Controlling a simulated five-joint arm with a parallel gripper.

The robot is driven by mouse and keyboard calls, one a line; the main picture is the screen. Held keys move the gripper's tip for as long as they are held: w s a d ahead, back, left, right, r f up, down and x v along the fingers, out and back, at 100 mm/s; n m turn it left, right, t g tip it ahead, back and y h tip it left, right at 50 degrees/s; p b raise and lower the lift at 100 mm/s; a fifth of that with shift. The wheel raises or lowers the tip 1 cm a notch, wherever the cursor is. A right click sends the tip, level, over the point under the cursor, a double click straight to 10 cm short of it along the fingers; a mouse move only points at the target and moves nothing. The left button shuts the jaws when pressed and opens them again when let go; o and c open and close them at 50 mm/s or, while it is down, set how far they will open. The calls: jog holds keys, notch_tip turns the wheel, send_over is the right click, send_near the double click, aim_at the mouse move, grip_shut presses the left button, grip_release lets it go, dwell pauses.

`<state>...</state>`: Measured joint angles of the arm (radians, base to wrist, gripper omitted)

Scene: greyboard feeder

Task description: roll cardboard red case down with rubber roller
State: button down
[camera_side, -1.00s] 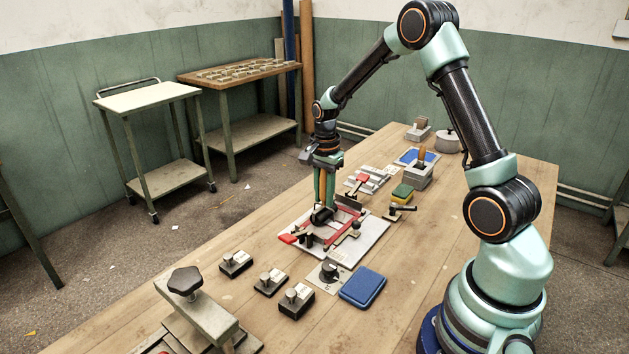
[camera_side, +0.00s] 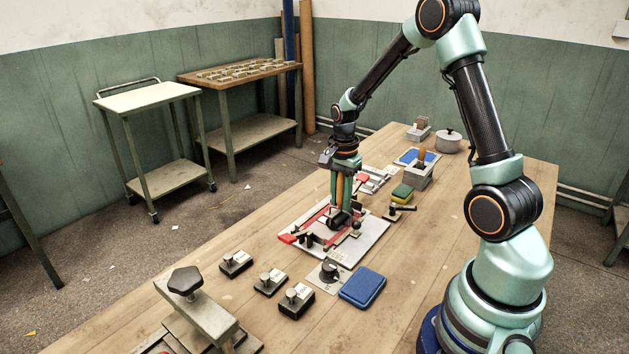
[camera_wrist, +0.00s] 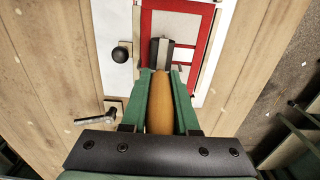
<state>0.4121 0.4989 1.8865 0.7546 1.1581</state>
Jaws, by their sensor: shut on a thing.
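My gripper (camera_side: 341,192) is shut on the wooden handle of the rubber roller, and its green fingers (camera_wrist: 161,76) flank that handle. The roller's dark head (camera_side: 339,218) points down over the red case (camera_side: 313,219); I cannot tell whether it touches. In the wrist view the roller handle (camera_wrist: 160,105) is upright between the fingers, and the red case (camera_wrist: 146,25) shows as red strips around pale panels. The case lies on a white board (camera_side: 366,243). My gripper and the roller hide part of the case.
Red clamp handles (camera_side: 287,239) stick out at the board's left edge. Several small black blocks (camera_side: 236,263), a dial plate (camera_side: 329,275) and a blue pad (camera_side: 363,288) lie in front. A grey holder (camera_side: 419,175) and yellow-green sponges (camera_side: 402,193) stand behind right.

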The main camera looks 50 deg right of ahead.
jog(key=shift+s, duration=0.15)
jog(key=shift+r, duration=3.05)
jog(key=shift+w+r, duration=0.1)
jog(key=shift+w, duration=0.1)
jog(key=shift+r, duration=1.4)
jog(key=shift+s, duration=0.1)
